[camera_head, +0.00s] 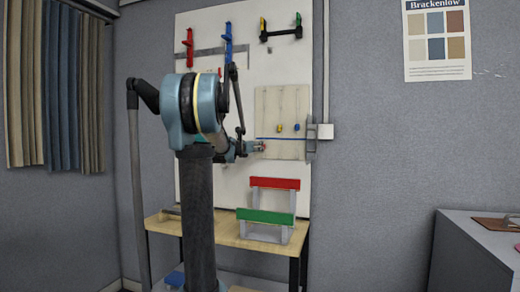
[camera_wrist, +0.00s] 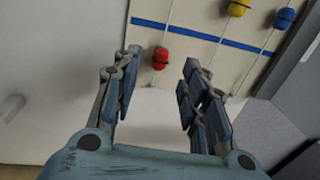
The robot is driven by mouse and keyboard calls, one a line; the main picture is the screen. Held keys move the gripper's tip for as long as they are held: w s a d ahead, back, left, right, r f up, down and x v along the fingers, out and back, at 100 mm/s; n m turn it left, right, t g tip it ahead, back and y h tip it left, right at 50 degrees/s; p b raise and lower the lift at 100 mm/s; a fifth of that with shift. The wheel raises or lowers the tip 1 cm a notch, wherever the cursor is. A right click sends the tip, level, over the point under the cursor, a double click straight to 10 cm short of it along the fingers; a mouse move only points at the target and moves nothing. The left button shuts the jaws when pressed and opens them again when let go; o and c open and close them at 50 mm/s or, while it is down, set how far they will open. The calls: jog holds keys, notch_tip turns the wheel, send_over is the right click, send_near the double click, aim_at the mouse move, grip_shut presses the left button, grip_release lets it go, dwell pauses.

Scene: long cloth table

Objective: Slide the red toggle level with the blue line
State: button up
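The red toggle (camera_wrist: 160,58) hangs on its cord below the blue line (camera_wrist: 220,39) in the wrist view, a short gap from it. The line crosses a pale board (camera_wrist: 200,58). My gripper (camera_wrist: 160,66) is open, its two fingers on either side of the red toggle with gaps left and right. I cannot tell whether the fingertips reach as deep as the toggle. In the head view my gripper (camera_head: 256,147) is at the board's lower left, mostly hidden by my arm, and the blue line (camera_head: 285,138) runs just above it.
A yellow toggle (camera_wrist: 238,8) and a blue toggle (camera_wrist: 284,18) hang on neighbouring cords above the line. A grey bracket (camera_head: 312,132) stands at the board's right edge. Below is a wooden table (camera_head: 222,232) with a rack of red and green bars (camera_head: 265,217).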

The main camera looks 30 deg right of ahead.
jog(key=x, duration=0.6)
jog(key=shift+w+d, duration=0.2)
jog(key=shift+d, duration=0.05)
jog(key=shift+c, duration=0.6)
grip_shut()
